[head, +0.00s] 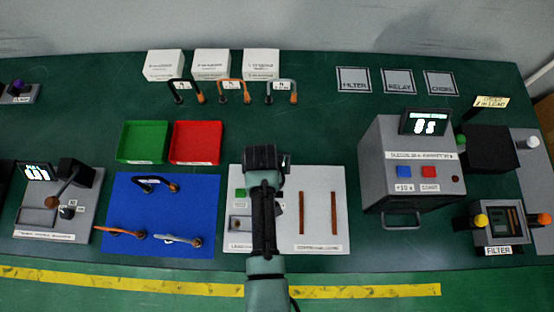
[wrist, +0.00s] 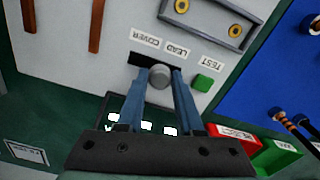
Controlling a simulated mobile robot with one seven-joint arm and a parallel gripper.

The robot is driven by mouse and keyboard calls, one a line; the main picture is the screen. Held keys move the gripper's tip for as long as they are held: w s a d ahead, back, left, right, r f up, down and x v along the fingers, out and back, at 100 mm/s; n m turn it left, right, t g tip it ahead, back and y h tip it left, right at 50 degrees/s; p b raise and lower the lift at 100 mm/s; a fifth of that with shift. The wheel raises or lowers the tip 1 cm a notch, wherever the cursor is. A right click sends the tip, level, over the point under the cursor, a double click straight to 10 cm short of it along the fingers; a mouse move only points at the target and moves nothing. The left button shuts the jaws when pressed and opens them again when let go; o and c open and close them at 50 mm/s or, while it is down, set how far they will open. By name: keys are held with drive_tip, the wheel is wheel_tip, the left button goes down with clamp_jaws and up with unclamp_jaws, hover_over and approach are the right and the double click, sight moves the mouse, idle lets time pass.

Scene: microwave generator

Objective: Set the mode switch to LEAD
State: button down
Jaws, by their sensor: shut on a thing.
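The grey-white panel (head: 325,185) with the mode switch stands in the middle of the bench in the head view; my arm hides the switch there. In the wrist view the switch's grey round knob (wrist: 160,76) rises from a dark slot (wrist: 140,60). The labels COVER (wrist: 146,38), LEAD (wrist: 176,50) and TEST (wrist: 212,62) lie in a row beside the slot, upside down. My gripper (wrist: 159,78) is shut on the knob, one blue finger on each side. The knob appears near COVER and LEAD; its exact setting cannot be told.
A green button (wrist: 203,84) sits close to the right finger. A grey socket frame (wrist: 238,28) is on the same panel. A blue mat (head: 165,245) with leads lies left, behind it green (head: 143,141) and red (head: 195,141) trays. A grey machine (head: 380,165) stands right.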

drive_tip(key=shift+a, duration=0.95)
drive_tip(key=c, duration=0.5)
unclamp_jaws()
drive_tip(key=shift+a, duration=0.1)
drive_tip(key=shift+c, duration=0.2)
drive_tip(key=shift+r, duration=0.3)
wheel_tip(320, 180, up, 12)
drive_tip(key=b, duration=0.1)
drive_tip(key=shift+r, duration=0.2)
